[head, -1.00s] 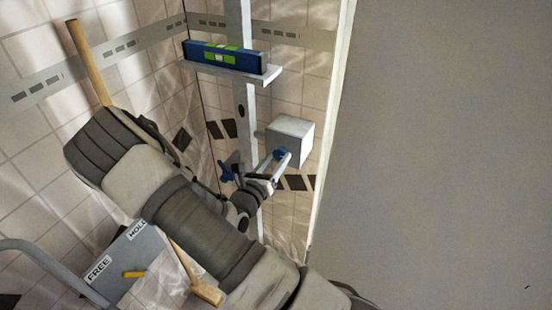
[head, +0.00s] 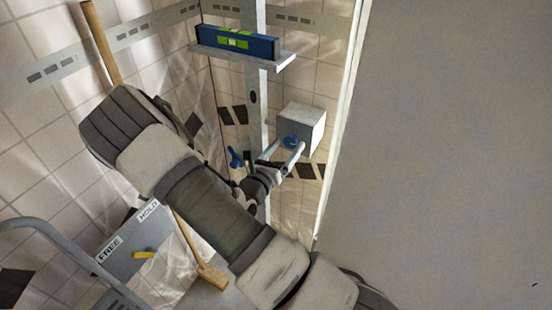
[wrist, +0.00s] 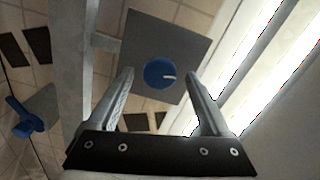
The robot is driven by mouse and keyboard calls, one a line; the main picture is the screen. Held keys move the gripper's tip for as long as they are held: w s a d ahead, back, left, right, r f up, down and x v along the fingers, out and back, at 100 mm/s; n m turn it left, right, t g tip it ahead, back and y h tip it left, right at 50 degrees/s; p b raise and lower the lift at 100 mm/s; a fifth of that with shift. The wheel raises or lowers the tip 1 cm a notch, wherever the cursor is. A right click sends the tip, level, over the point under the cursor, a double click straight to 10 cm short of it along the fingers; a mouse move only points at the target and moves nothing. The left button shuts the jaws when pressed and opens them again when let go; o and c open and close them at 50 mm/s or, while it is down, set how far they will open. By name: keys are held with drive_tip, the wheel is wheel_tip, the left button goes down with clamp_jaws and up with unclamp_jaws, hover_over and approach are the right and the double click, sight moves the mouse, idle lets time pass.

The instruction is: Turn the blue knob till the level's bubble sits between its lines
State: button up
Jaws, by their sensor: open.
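The blue knob (wrist: 160,73) is round with a white pointer mark, on the face of a grey box (wrist: 183,40). In the head view the knob (head: 291,141) shows on the box's front. My gripper (wrist: 163,88) is open, its two fingers on either side of the knob in the wrist view, with gaps between. In the head view my gripper (head: 284,153) is right in front of the knob; I cannot tell whether it touches. The blue level (head: 237,41) with a green vial lies on a shelf (head: 270,62) above. Its bubble is too small to place.
A blue wing-shaped handle (wrist: 25,118) is left of the upright post (head: 254,97). A grey panel marked FREE and HOLD (head: 130,240) has a yellow lever. A large grey surface (head: 450,150) fills the right.

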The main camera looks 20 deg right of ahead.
drive_tip(key=v, duration=1.7)
drive_tip(key=shift+p, duration=0.3)
drive_tip(key=shift+s, duration=0.1)
drive_tip(key=s+d+r+m+g+y+p, duration=0.1)
drive_tip(key=s+d+r+m+g+y, duration=0.15)
drive_tip(key=s+r+m+g, duration=0.5)
drive_tip(key=s+d+r+m+g+y+p, duration=0.1)
drive_tip(key=s+d+r+m+g+y, duration=0.2)
drive_tip(key=m, duration=0.7)
drive_tip(key=s+a+r+m+t+y+p, duration=0.1)
drive_tip(key=a+r+m+t+y, duration=0.1)
drive_tip(key=r+m+y, duration=0.2)
drive_tip(key=s+a+r+m+t+y+p, duration=0.1)
drive_tip(key=s+a+r+m+t+y, duration=0.1)
drive_tip(key=r+m, duration=0.5)
wheel_tip(320, 180, up, 4)
drive_tip(key=a+t+y, duration=0.1)
drive_tip(key=y, duration=0.1)
drive_tip(key=shift+a+y, duration=0.2)
drive_tip(key=shift+y, duration=0.15)
